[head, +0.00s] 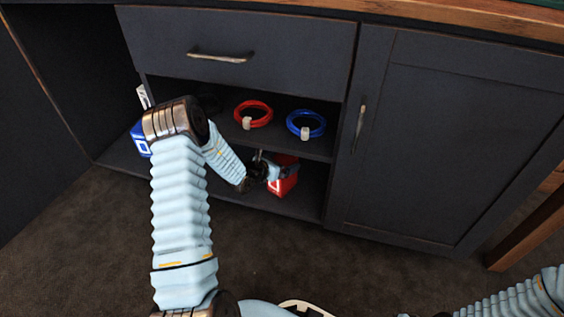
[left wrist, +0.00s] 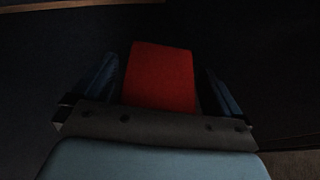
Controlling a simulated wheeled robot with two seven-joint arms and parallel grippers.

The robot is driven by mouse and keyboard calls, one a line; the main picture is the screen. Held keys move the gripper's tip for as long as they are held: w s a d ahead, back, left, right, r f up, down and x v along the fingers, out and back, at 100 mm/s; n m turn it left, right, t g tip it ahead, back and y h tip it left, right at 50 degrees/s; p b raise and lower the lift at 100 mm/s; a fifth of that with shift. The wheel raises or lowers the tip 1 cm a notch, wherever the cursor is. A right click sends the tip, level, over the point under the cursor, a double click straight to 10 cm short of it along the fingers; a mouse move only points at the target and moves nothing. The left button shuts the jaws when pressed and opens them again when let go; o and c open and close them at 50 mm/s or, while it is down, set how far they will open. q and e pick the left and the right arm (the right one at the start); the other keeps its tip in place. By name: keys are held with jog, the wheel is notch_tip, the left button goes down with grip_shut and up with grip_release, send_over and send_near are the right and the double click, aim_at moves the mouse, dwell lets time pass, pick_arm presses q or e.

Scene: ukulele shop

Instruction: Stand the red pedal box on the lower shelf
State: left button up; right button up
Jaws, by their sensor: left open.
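The red pedal box (head: 284,183) is on the lower shelf (head: 309,191) of the dark cabinet, with a white mark on its front. It looks upright, though my gripper hides part of it. My left gripper (head: 280,170) reaches in at the box and is open. In the left wrist view the red box (left wrist: 160,75) lies between the two open fingers, with a narrow dark gap on each side. My right gripper is not in view; only part of the right arm shows at the bottom right.
A red cable coil (head: 262,106) and a blue cable coil (head: 318,130) are on the shelf above. A blue box (head: 138,138) stands left, partly behind my arm. A drawer (head: 240,40) is above, and a closed door (head: 450,130) is right of the opening.

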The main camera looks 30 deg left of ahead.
pick_arm(q)
jog(key=s+a+p, duration=0.2)
jog(key=s, duration=1)
jog(key=shift+s+r, duration=0.2)
jog(key=shift+s, duration=0.2)
